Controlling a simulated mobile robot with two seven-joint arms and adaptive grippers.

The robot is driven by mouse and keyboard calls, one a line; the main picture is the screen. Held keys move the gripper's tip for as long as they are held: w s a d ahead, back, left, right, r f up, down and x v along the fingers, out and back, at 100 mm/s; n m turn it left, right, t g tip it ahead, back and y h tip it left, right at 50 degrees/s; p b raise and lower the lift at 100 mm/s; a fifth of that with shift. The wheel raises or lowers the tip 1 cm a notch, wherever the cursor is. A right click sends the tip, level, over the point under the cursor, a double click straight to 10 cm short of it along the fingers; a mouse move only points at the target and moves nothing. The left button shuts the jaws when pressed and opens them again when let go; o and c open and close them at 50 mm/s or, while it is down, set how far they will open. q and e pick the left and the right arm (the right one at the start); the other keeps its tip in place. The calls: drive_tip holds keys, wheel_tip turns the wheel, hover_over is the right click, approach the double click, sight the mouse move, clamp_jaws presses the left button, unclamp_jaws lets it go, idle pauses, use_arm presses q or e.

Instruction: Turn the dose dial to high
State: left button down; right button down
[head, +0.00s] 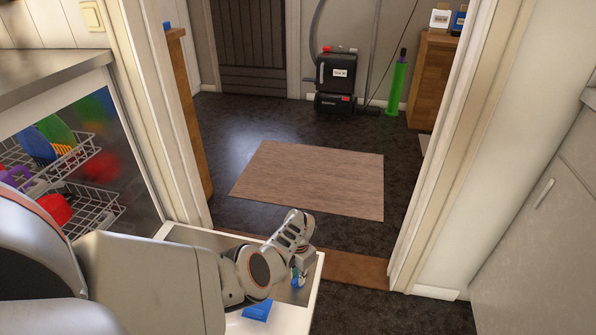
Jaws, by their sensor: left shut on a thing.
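The open dishwasher door (235,325) lies folded down at the bottom, with a pale rim and a grey inner panel. My left arm reaches over it from the left. My left gripper (298,283) points down at the right part of the door, shut on a small blue part (296,278) that looks like the dose dial. The gripper hides most of this part, so its setting cannot be read. A blue flap (257,310) stands tilted up on the door, left of and nearer than the gripper. My right gripper is not in view.
Dishwasher racks (88,200) with colourful dishes show at the left. A doorway lies ahead, with a brown mat (315,178) on the dark floor beyond. A black canister unit (335,80) and a green cylinder (397,88) stand at the back. A grey cabinet (535,220) is at the right.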

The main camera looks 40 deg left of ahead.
use_arm(q)
drive_tip(key=c, duration=2)
unclamp_jaws()
drive_tip(key=shift+r, duration=0.1)
wheel_tip(320, 180, up, 12)
drive_tip(key=shift+f, duration=0.1)
drive_tip(key=shift+a, duration=0.1)
